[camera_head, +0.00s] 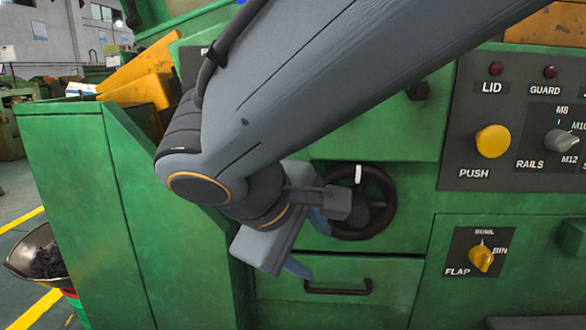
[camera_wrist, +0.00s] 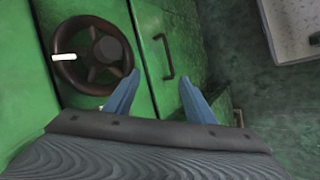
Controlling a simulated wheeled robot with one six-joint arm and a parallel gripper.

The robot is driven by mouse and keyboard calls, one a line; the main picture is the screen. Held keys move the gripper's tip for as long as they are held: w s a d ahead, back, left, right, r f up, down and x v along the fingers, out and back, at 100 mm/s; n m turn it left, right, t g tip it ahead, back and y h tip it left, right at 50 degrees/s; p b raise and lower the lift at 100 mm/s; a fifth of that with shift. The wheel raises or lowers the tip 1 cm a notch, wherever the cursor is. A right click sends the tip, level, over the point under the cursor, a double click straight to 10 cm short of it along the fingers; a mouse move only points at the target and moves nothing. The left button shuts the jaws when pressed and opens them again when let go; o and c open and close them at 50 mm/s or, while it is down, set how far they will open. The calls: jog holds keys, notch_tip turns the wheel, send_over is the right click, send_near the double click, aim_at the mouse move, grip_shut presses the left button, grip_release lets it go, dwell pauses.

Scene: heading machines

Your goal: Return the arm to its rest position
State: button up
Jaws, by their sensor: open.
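My arm reaches across the head view from the upper right, and my gripper (camera_head: 307,245) hangs at its lower end in front of the green machine (camera_head: 390,290). In the wrist view my gripper (camera_wrist: 158,85) shows two blue fingers spread apart with nothing between them. A dark handwheel (camera_head: 375,205) with a white handle is just right of and behind my gripper; it also shows in the wrist view (camera_wrist: 75,71), left of the fingers. A drawer with a dark handle (camera_head: 338,291) is below the wheel. Part of the machine front is hidden behind my arm.
A control panel at right has a yellow push button (camera_head: 492,141), a grey selector knob (camera_head: 562,141) and two dark red lamps. A yellow flap knob (camera_head: 481,258) is below it. A metal bowl of dark parts (camera_head: 46,262) is at left beside open floor.

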jog(key=s+d+f+m+g+y, duration=0.3)
jog(key=s+f+m+g+y, duration=0.3)
jog(key=f, duration=0.6)
jog(key=s+d+r+m+p, duration=0.1)
jog(key=d+r+m+p, duration=0.1)
jog(key=d+r+p, duration=0.5)
jog(key=s+d+r+m+h+p, duration=0.1)
jog(key=d+r+m+p, duration=0.2)
jog(key=d+r+p, duration=0.3)
jog(key=shift+d+r+g+p, duration=0.35)
jog(key=shift+r+p, duration=1.75)
jog(key=shift+p, duration=3.1)
